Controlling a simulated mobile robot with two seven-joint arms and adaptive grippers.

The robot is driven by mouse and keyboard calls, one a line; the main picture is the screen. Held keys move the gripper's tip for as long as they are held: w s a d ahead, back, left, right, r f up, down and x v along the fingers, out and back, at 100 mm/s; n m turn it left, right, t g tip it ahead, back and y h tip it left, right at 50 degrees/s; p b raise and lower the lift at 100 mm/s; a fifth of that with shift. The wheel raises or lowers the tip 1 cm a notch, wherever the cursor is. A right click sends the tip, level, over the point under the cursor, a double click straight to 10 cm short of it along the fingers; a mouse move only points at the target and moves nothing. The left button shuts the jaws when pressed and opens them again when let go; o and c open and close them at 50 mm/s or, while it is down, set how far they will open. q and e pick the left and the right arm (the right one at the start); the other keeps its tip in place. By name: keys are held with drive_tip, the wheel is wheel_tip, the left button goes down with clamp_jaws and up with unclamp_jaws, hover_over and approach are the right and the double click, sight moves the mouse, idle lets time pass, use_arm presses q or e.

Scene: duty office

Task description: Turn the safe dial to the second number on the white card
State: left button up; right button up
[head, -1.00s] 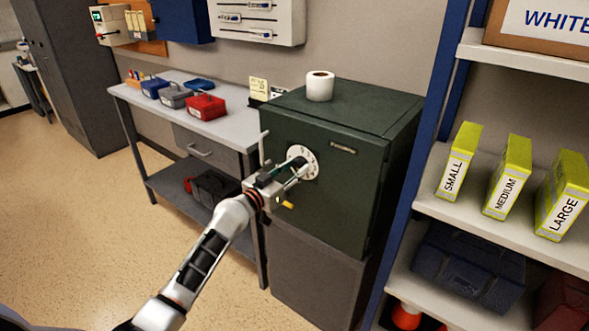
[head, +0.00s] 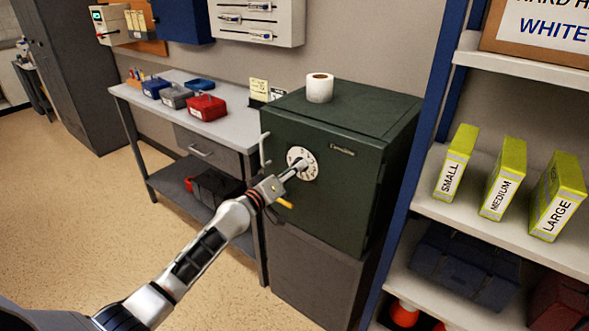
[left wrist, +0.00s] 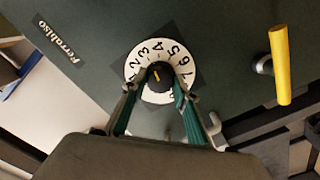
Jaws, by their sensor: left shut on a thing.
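The dark green safe (head: 320,205) stands right of the workbench. Its white round dial (head: 295,155) is on the front; in the left wrist view the dial (left wrist: 135,70) shows black numbers, with 1 to 7 partly legible around the top. My left gripper (head: 302,165) reaches the dial from the front. My right gripper is out of view.
A yellow-ended handle (left wrist: 279,65) sits beside the dial. A white roll (head: 320,88) stands on the safe. The workbench (head: 235,125) holds several small bins. A blue-framed shelf (head: 405,215) with yellow boxes (head: 455,163) stands close on the right. Open floor lies left.

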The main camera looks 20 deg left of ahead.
use_arm(q)
drive_tip(key=shift+n, duration=1)
drive_tip(key=o, duration=1.1)
drive_tip(key=v, duration=1.2)
